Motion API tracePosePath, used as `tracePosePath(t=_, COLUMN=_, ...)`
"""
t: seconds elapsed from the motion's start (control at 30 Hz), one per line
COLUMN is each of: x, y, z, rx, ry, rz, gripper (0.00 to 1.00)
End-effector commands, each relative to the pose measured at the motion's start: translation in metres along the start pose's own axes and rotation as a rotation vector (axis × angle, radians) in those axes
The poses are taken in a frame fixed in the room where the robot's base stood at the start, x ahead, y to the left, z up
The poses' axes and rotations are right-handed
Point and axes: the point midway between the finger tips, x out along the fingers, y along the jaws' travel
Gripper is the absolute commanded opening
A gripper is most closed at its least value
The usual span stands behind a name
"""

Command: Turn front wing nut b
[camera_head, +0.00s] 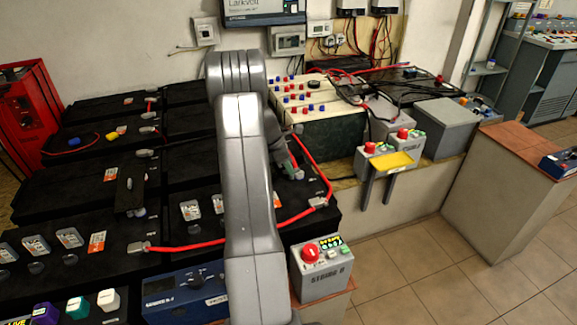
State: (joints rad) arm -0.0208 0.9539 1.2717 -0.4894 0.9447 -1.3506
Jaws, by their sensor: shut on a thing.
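My gripper (293,171) is at the right end of the black batteries, low over a grey terminal there, beside a red cable. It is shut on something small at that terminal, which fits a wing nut. My fingers and the small size hide the nut's shape, and I cannot read any letter on it. My grey arm reaches up across the middle of the view and hides part of the battery tops.
A red cable (190,246) runs along the front batteries to a grey clamp (318,202). A grey box with a red button (310,252) stands in front. Grey boxes (446,127) and a yellow plate (394,162) are at right. The tiled floor (440,275) is clear.

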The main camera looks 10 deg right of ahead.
Motion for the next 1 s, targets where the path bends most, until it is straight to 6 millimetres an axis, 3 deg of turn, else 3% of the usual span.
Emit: tracePosePath(t=1.0, x=0.0007, y=0.0085, z=0.0048, rx=0.856, ry=-0.001, rz=-0.354, gripper=0.0)
